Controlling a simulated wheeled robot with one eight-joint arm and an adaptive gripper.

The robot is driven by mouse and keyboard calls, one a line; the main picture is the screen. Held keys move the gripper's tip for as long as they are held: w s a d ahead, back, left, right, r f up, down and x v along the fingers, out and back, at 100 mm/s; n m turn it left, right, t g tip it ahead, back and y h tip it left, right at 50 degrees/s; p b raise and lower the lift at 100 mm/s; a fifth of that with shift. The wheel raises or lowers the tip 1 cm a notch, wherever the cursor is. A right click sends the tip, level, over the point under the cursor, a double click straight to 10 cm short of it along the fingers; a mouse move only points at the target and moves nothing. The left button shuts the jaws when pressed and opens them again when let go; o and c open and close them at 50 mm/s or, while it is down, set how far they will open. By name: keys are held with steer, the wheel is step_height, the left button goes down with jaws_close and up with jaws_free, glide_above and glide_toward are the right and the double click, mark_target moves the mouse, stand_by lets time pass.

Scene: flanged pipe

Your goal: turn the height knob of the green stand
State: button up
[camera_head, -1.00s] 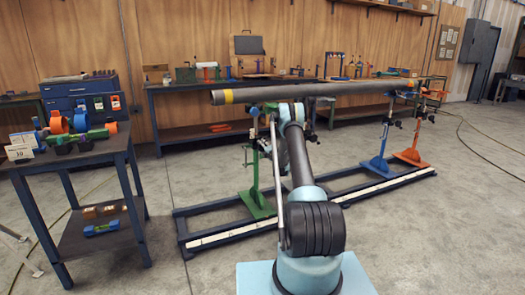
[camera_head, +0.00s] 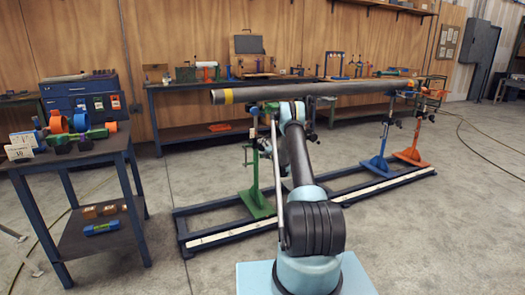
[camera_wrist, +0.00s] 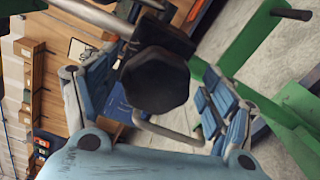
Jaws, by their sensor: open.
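The green stand (camera_head: 257,190) stands upright on the floor frame under the near end of the long pipe (camera_head: 320,90). In the wrist view its green parts (camera_wrist: 248,40) run along the right side, tilted in the picture. The black, many-sided height knob (camera_wrist: 157,80) faces the wrist camera. My gripper (camera_wrist: 162,78) is open, with one blue jointed finger left of the knob and one right of it. I cannot tell whether either finger touches the knob. In the head view my arm partly hides the area around the gripper and knob.
A blue stand (camera_head: 376,160) and an orange stand (camera_head: 411,150) stand farther along the floor frame (camera_head: 215,237). A side table (camera_head: 75,157) with coloured parts is at the left. A long workbench (camera_head: 180,95) lines the wall. Open floor lies right of the frame.

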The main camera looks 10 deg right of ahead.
steer(key=v, duration=1.1)
